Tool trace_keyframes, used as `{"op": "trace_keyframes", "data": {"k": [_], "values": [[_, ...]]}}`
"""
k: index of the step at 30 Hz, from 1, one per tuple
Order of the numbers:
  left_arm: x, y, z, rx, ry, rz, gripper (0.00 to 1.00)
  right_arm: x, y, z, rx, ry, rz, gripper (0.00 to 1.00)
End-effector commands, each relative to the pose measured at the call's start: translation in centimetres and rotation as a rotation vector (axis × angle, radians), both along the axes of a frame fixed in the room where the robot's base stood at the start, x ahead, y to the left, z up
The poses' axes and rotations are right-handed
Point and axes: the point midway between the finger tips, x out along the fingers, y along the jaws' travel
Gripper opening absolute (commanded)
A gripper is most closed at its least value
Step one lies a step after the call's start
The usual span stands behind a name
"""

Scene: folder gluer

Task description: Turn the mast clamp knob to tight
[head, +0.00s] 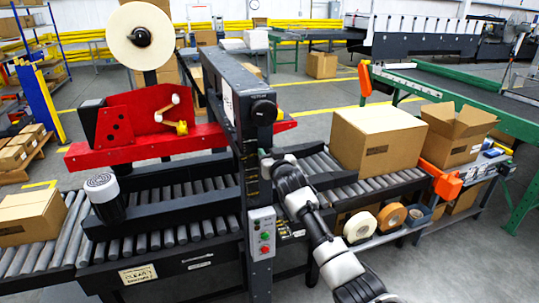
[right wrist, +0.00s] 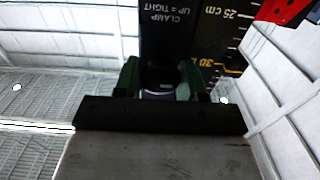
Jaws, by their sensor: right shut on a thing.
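The black mast (head: 252,180) of the case taper stands in the middle of the head view. My right gripper (head: 266,160) reaches up to the mast's right side. In the right wrist view its green fingers (right wrist: 160,80) are shut on a dark knob (right wrist: 160,74), apparently the mast clamp knob, mostly hidden between them. A label (right wrist: 167,18) reading "CLAMP UP = TIGHT" shows upside down beyond the fingers. The knob's turn angle cannot be told. In the head view the gripper and arm hide the knob. My left gripper is not in view.
A scale (right wrist: 232,50) with 25 and 30 cm marks runs beside the label. Another round black knob (head: 263,110) sits higher on the mast. A button box (head: 262,232) is below. A carton (head: 376,138) stands on the rollers to the right.

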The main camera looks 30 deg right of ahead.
Motion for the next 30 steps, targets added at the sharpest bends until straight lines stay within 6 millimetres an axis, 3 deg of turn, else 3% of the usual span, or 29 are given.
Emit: {"op": "trace_keyframes", "data": {"k": [11,30], "values": [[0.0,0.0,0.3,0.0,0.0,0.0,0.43,0.0,0.0,0.0,0.095,-0.022,0.0,0.17],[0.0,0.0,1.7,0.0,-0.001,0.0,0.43,0.0,-0.2,0.0,0.648,-0.155,0.0,0.17]]}}
